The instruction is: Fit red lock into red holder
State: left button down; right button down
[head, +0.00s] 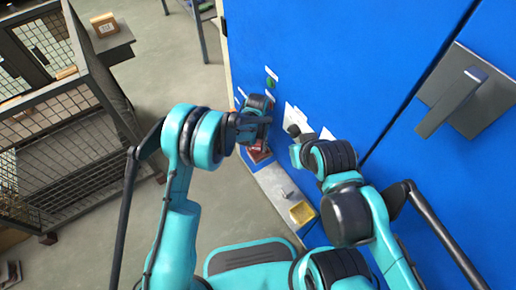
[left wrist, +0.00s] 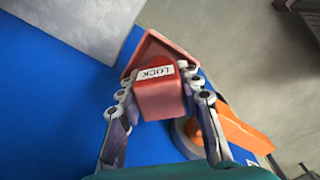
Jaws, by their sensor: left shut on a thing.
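A red lock (left wrist: 160,97) with a white LOCK label is between the fingers of my left gripper (left wrist: 160,100) in the left wrist view. The gripper is shut on it. A paler red, peaked piece (left wrist: 152,50), which looks like the red holder, shows right behind the lock. I cannot tell whether they touch. In the head view my left gripper (head: 250,126) is close to the blue cabinet front, above a dark red thing (head: 259,152); the lock is not clear there. My right gripper (head: 297,148) is near the cabinet, its fingers too small and hidden to read.
The blue cabinet (head: 330,50) has a large grey handle (head: 465,95) at right. A grey ledge (head: 274,187) holds a yellow container (head: 302,212). An orange handle (left wrist: 240,133) is beside the lock in the left wrist view. A mesh cage (head: 65,120) stands left; floor between is clear.

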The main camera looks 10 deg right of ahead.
pick_arm(q)
jog(key=shift+w+d+f+b, duration=0.15)
jog(key=shift+f+b, duration=0.15)
jog(key=shift+f, duration=0.4)
jog(key=shift+r, duration=0.15)
jog(key=shift+f, duration=0.3)
jog(key=c, duration=1.3)
grip_release()
